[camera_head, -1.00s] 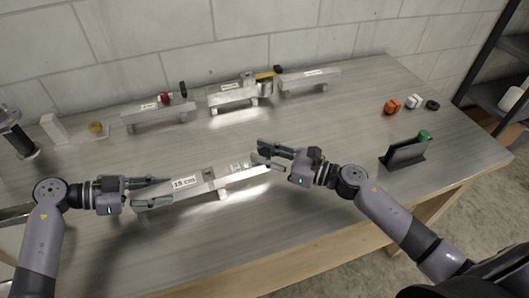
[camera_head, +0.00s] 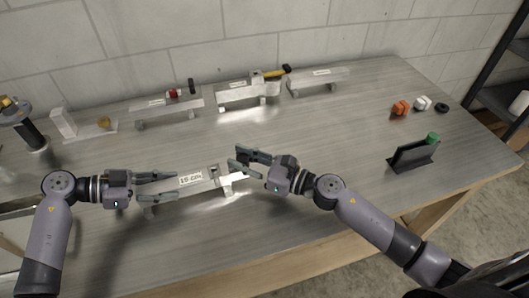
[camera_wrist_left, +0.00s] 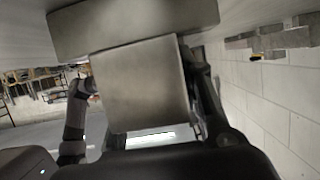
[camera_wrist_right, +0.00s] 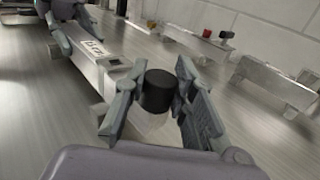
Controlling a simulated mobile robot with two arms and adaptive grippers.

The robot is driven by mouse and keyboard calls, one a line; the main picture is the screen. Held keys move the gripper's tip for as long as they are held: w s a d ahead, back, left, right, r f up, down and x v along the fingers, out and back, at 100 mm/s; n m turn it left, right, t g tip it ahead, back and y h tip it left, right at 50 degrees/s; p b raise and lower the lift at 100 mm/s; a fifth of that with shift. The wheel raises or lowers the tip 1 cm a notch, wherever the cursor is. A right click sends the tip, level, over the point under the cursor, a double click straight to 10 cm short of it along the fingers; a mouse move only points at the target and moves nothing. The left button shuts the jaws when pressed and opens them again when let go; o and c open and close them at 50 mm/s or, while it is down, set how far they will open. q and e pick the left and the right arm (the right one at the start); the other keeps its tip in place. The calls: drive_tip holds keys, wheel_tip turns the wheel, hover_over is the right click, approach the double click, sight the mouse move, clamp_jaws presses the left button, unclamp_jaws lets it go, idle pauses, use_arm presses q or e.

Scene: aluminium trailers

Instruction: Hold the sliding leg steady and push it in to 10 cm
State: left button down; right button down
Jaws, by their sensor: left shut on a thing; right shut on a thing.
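The sliding leg unit is a silver bar with a white label (camera_head: 191,179) that appears to read 15 cm, lying left to right near the table's front. A bright inner leg (camera_head: 234,178) sticks out of its right end. My left gripper (camera_head: 156,187) is shut on the left end of the bar; a grey metal block (camera_wrist_left: 145,85) fills its jaws in the left wrist view. My right gripper (camera_head: 245,164) is shut at the leg's outer end. In the right wrist view a black cylindrical cap (camera_wrist_right: 158,91) sits between its fingers, with the labelled bar (camera_wrist_right: 95,55) beyond.
Several similar metal units stand along the back, one with a red part (camera_head: 173,93) and one with a yellow-handled tool (camera_head: 271,74). A dark holder with a green-topped item (camera_head: 413,152) and small orange (camera_head: 401,107), white and black parts are at the right.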

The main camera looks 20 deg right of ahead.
sight(232, 169)
use_arm(q)
drive_tip(key=shift+d, duration=0.1)
use_arm(e)
drive_tip(key=shift+s+a, duration=0.15)
drive_tip(key=shift+a, duration=1.35)
drive_tip(key=c, duration=1.3)
unclamp_jaws()
drive_tip(key=shift+d, duration=0.15)
drive_tip(key=shift+s+d, duration=0.25)
drive_tip(key=v, duration=1.1)
